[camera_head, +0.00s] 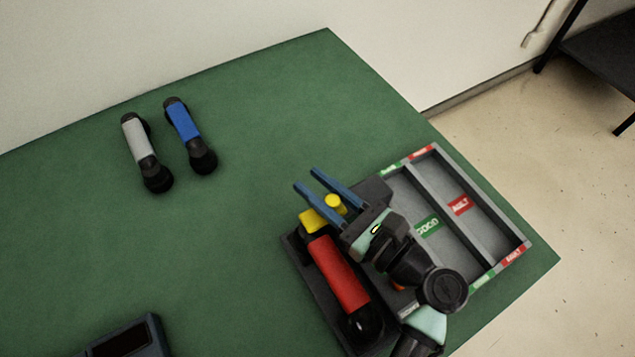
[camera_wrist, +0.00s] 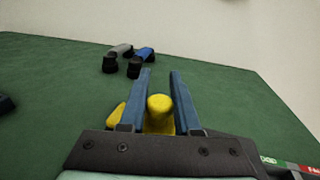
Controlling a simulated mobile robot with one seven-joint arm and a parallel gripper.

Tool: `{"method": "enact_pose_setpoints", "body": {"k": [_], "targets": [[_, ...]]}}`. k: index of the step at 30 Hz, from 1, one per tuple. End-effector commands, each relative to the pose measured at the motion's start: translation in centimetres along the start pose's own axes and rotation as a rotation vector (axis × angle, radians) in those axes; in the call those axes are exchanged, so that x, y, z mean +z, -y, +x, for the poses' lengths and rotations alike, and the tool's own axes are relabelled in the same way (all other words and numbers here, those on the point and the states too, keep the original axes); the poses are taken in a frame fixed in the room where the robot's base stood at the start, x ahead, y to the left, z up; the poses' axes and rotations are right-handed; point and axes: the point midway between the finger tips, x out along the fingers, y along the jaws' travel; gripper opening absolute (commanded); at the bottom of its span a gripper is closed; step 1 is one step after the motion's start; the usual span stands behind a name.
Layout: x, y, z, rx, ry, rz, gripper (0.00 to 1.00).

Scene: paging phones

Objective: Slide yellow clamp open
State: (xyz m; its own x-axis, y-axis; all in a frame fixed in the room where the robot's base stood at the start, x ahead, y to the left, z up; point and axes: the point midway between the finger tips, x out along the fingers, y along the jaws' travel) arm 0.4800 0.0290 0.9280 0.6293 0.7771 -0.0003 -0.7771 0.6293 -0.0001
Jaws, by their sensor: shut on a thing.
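The yellow clamp (camera_head: 311,220) is at the upper end of a dark fixture (camera_head: 287,243) that holds a red handset (camera_head: 340,272). The clamp's round yellow knob (camera_head: 334,203) stands between the two blue fingers of my gripper (camera_head: 306,178). In the wrist view the knob (camera_wrist: 160,104) also shows between the fingers of my gripper (camera_wrist: 160,73), nearer their base than their tips. My gripper is shut on the knob. Part of the clamp is hidden behind my fingers and wrist.
A grey tray (camera_head: 480,205) with GOOD and FAULT compartments lies right of the fixture; the visible parts look empty. A white handset (camera_head: 138,140) and a blue handset (camera_head: 184,122) lie at the back left. A dark device (camera_head: 125,340) sits at the front left. The table's middle is clear.

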Motion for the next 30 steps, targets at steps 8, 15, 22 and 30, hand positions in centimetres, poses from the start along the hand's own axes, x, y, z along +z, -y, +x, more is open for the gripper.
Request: {"method": "enact_pose_setpoints", "body": {"k": [8, 15, 22, 30], "targets": [[0.0, 0.0, 0.0, 0.000, 0.000, 0.000, 0.00], [0.0, 0.0, 0.0, 0.000, 0.000, 0.000, 0.00], [0.0, 0.0, -0.1, -0.001, -0.001, 0.001, 0.00], [0.2, 2.9, -0.8, -0.002, -0.001, 0.001, 0.00]]}}
